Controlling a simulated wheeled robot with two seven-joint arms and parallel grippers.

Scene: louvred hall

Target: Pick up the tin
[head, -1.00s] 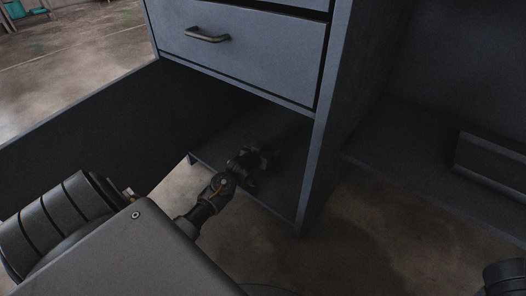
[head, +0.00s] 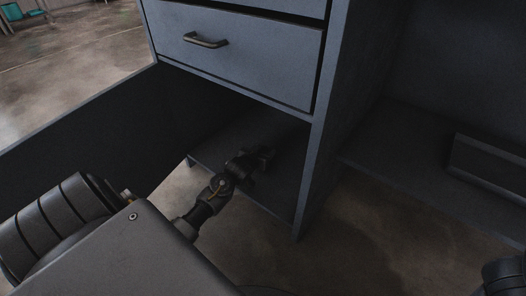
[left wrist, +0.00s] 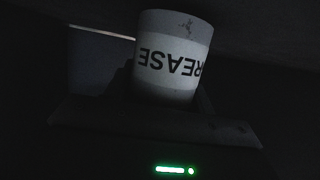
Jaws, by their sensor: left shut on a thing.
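The tin (left wrist: 172,82) shows in the left wrist view as a pale cylinder with dark letters reading "REASE", upside down in the picture. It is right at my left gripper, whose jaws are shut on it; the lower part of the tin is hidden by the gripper. In the head view my left gripper (head: 262,156) reaches into the dark lower compartment of the cabinet. The tin cannot be made out there.
The grey-blue cabinet has a shut drawer (head: 240,52) with a dark handle (head: 205,41) above the compartment. A side upright (head: 312,165) stands close to the right of my left gripper. An open door panel (head: 90,120) lies to the left. A long dark box (head: 488,168) sits on a shelf at the right.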

